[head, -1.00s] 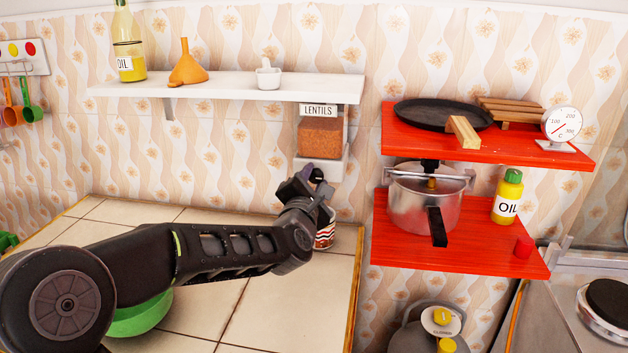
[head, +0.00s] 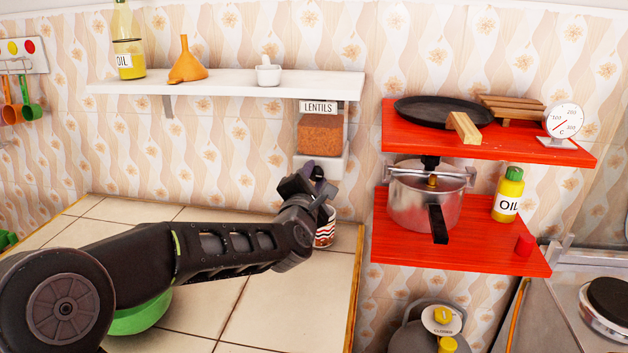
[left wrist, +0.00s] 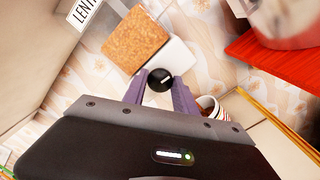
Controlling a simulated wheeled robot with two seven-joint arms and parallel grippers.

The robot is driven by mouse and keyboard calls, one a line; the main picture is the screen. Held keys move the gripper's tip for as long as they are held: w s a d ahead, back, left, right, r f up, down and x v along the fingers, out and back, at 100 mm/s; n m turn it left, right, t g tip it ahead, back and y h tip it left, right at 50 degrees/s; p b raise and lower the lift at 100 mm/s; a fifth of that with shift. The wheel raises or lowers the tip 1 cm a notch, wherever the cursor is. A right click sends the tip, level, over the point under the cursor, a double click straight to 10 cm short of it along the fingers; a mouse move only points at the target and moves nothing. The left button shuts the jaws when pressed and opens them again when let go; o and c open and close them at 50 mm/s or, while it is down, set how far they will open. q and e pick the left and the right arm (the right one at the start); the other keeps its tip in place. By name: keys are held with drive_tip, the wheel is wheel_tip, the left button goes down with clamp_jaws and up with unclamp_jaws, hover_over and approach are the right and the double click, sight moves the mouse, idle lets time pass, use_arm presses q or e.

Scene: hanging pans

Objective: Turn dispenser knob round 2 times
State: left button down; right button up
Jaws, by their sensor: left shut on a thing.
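The lentils dispenser (head: 320,135) hangs under the white shelf, with a clear box of brown lentils and a white base (head: 332,167). Its black knob (head: 318,173) sits on the front of the base. In the left wrist view the knob (left wrist: 160,79) is round with a pale mark on its face. My left gripper (head: 313,177) is at the knob, its two purple-grey fingers on either side of it and shut on it. The striped cup (head: 325,230) stands on the counter below the dispenser, partly hidden by my gripper. My right gripper is not in view.
Red shelves (head: 400,250) with a pressure cooker (head: 425,200), oil bottle and pan are close to the right. A green bowl (head: 140,315) is partly behind my left arm. The tiled counter (head: 275,310) is otherwise mostly clear.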

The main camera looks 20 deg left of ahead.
use_arm(q)
drive_tip(key=m+b, duration=0.1)
drive_tip(key=m, duration=0.2)
drive_tip(key=shift+f+b, duration=0.1)
drive_tip(key=shift+b, duration=0.3)
drive_tip(key=m, duration=0.2)
drive_tip(key=shift+m+b, duration=0.3)
drive_tip(key=shift+b, duration=0.05)
drive_tip(key=m, duration=0.2)
drive_tip(key=shift+m, duration=0.4)
drive_tip(key=m, duration=0.3)
drive_tip(key=shift+m, duration=0.3)
drive_tip(key=m, duration=0.1)
drive_tip(key=m+p, duration=0.1)
drive_tip(key=m, duration=0.1)
drive_tip(key=shift+r+m, duration=0.2)
drive_tip(key=shift+m, duration=0.1)
drive_tip(key=m+p, duration=0.1)
drive_tip(key=m, duration=0.3)
drive_tip(key=shift+m, duration=0.3)
drive_tip(key=m+p, duration=0.2)
drive_tip(key=m, duration=0.3)
drive_tip(key=shift+p, duration=0.3)
drive_tip(key=shift+f+m+p, duration=0.1)
drive_tip(key=shift+m+p, duration=0.45)
drive_tip(key=shift+m, duration=1.25)
